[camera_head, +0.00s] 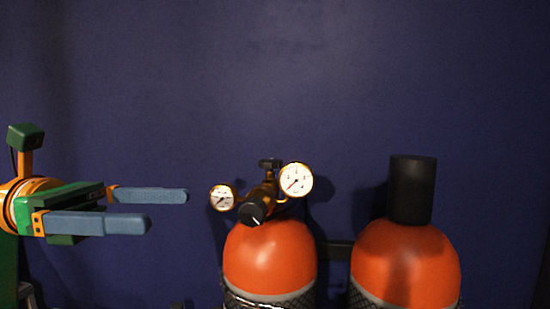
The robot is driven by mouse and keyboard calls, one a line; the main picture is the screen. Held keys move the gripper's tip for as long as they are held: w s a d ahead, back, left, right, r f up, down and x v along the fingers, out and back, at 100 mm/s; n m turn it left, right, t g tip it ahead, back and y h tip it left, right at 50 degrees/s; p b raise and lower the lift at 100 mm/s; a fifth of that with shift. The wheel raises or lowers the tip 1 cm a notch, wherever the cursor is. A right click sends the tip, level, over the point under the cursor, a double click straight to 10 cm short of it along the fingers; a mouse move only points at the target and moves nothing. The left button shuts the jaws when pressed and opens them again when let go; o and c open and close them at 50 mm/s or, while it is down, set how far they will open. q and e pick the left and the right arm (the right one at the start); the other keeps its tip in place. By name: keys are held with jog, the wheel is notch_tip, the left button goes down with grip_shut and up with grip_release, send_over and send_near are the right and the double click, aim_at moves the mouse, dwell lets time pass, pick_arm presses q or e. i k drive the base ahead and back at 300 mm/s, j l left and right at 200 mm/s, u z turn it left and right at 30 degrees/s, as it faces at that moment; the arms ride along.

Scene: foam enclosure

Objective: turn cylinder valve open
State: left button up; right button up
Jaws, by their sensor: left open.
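An orange gas cylinder (268,256) stands in the lower middle of the head view with a brass regulator on top. Its small black valve handle (270,163) sits at the very top, behind the regulator. A black knob (251,213) faces me at the front. A larger gauge (296,181) is at the right and a smaller gauge (223,198) at the left. My left gripper (168,210) is open and empty, to the left of the smaller gauge and apart from it, with its blue fingers pointing right. My right gripper is not in view.
A second orange cylinder (405,262) with a tall black cap (412,189) stands to the right. A dark bracket (335,250) runs between the cylinders. A plain dark blue wall (300,80) is behind, and the space above the cylinders is clear.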

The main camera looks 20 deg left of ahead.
aim_at(270, 164)
jog(key=i+j, duration=0.2)
jog(key=i, duration=0.3)
jog(key=i+j, duration=0.15)
jog(key=i, duration=0.4)
